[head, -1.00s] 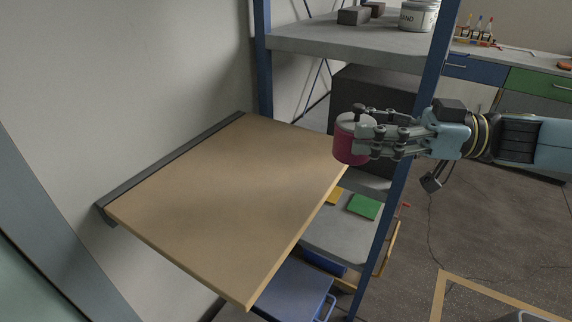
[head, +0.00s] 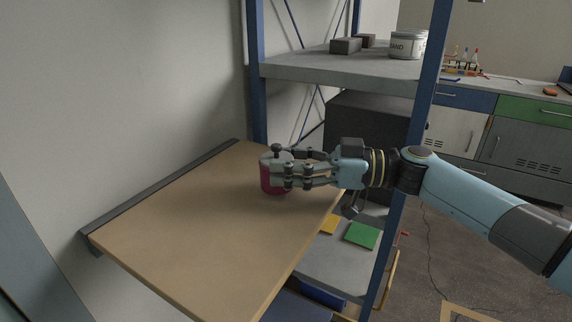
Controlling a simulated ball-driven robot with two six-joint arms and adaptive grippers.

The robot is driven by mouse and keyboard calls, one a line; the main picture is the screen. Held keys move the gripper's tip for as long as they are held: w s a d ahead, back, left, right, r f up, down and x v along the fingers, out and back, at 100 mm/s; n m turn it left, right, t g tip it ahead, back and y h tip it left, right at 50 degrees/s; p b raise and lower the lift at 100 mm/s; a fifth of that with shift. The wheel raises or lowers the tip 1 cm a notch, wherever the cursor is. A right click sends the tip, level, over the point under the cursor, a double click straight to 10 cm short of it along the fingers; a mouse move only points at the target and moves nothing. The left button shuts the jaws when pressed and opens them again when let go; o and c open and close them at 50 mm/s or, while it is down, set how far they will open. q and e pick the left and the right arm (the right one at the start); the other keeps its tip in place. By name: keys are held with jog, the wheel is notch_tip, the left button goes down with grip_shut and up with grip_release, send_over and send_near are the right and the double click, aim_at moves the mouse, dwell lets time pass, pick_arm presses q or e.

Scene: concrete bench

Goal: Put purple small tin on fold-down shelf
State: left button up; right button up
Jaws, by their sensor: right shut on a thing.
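The purple small tin (head: 273,182) shows as a dark red-purple can with a pale lid. My right gripper (head: 283,172) is shut on it, coming in from the right, and partly hides the tin's right side and lid. The tin is over the back right part of the fold-down shelf (head: 200,225), a tan wooden board fixed to the wall by a dark rail. The tin looks upright and at or very near the board; I cannot tell whether it touches. My left gripper is not in view.
A blue-posted rack (head: 258,110) stands behind and to the right of the shelf, its grey upper level holding a white bucket (head: 408,45) and dark blocks (head: 346,46). A post (head: 425,105) stands near my right arm. The shelf's left and front parts are clear.

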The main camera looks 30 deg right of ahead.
jog(key=shift+w+a+f, duration=0.1)
jog(key=shift+w+f, duration=0.1)
jog(key=shift+f, duration=0.25)
jog(key=shift+f, duration=0.1)
jog(key=o, duration=0.8)
jog(key=shift+f, duration=0.1)
jog(key=o, duration=0.5)
